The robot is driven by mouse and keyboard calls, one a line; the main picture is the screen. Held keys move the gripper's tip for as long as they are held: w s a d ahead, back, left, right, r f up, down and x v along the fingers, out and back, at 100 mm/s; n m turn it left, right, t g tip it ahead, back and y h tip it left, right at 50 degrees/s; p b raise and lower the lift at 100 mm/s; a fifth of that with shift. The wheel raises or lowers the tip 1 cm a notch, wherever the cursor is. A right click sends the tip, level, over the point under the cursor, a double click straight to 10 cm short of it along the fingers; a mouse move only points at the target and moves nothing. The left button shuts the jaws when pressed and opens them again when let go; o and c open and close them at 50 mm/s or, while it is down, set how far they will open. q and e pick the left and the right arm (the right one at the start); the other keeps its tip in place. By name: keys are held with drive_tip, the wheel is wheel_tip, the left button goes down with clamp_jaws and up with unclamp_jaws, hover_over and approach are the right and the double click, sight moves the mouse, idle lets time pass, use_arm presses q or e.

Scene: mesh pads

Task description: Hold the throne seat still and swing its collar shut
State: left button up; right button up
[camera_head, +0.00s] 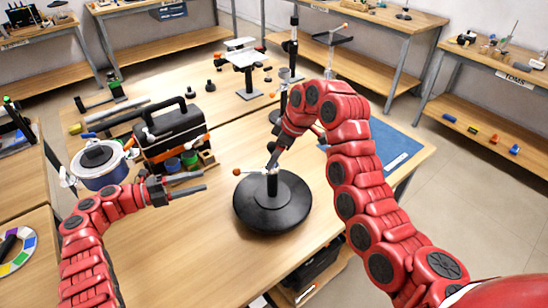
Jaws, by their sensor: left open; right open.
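The throne seat (258,216) is a round black disc lying on the wooden table, with a short post standing up from its middle. A grey collar (258,171) sits at the post's top, with a lever ending in an orange-tipped knob pointing left. Whether the collar is closed is too small to tell. My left gripper (203,181) is open and empty, left of the seat and apart from it, its fingers pointing right. My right gripper (273,160) is open, pointing down at the collar and post top; I cannot tell whether it touches them. It hides part of the collar.
A black toolbox (172,128) and a grey-blue pot (103,170) stand at the table's left. A blue mat (398,145) lies to the right, behind my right arm. Stands and small black parts are at the back. The table front is clear.

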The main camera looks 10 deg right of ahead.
drive_tip(key=shift+w+a+f, duration=0.1)
drive_tip(key=shift+f, duration=0.2)
drive_tip(key=shift+c, duration=0.2)
clamp_jaws()
idle(0.6)
drive_tip(key=shift+f, duration=0.1)
idle(0.6)
